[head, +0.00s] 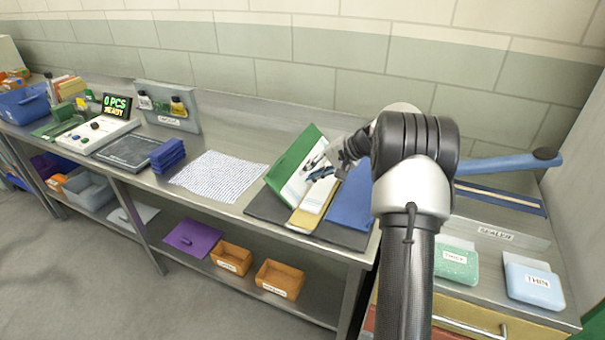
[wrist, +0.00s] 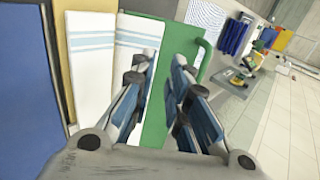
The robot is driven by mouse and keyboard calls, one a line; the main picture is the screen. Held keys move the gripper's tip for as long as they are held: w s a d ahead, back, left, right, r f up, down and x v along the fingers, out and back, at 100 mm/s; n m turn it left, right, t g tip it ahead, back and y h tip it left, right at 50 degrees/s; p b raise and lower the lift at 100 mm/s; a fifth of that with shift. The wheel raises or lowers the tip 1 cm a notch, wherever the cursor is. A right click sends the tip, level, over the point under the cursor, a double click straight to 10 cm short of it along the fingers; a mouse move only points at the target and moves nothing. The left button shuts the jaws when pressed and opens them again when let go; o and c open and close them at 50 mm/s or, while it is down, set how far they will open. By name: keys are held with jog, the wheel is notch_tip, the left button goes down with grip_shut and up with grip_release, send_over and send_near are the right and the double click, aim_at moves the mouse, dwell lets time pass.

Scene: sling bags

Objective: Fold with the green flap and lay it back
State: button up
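The folding board has a green flap (head: 292,153) at left, a yellow middle panel (head: 302,219) and a blue flap (head: 350,205) at right. The green flap looks tilted up from the dark base (head: 265,207). A white cloth with blue stripes (wrist: 90,70) lies over the middle panel, and part of it lies against the green flap (wrist: 157,120). My gripper (head: 322,172) is above the board by the green flap; it also shows in the wrist view (wrist: 162,68). Its fingers are apart with nothing between them. A green handle bar (wrist: 206,55) shows right of the fingers.
A white dotted sheet (head: 218,176) lies on the steel bench left of the board. Folded blue cloths (head: 167,156) and a scale with a display (head: 97,132) stand further left. Green (head: 456,262) and blue (head: 534,285) labelled stacks lie at right. The wall closes the back.

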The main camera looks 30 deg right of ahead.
jog(key=shift+o, duration=0.6)
jog(key=shift+w+r, duration=0.1)
jog(key=shift+r, duration=0.05)
jog(key=shift+o, duration=0.6)
jog(key=shift+a+r, duration=0.2)
jog(key=shift+a, duration=0.15)
jog(key=shift+d, duration=0.15)
jog(key=v, duration=1.2)
jog(key=shift+f, duration=0.1)
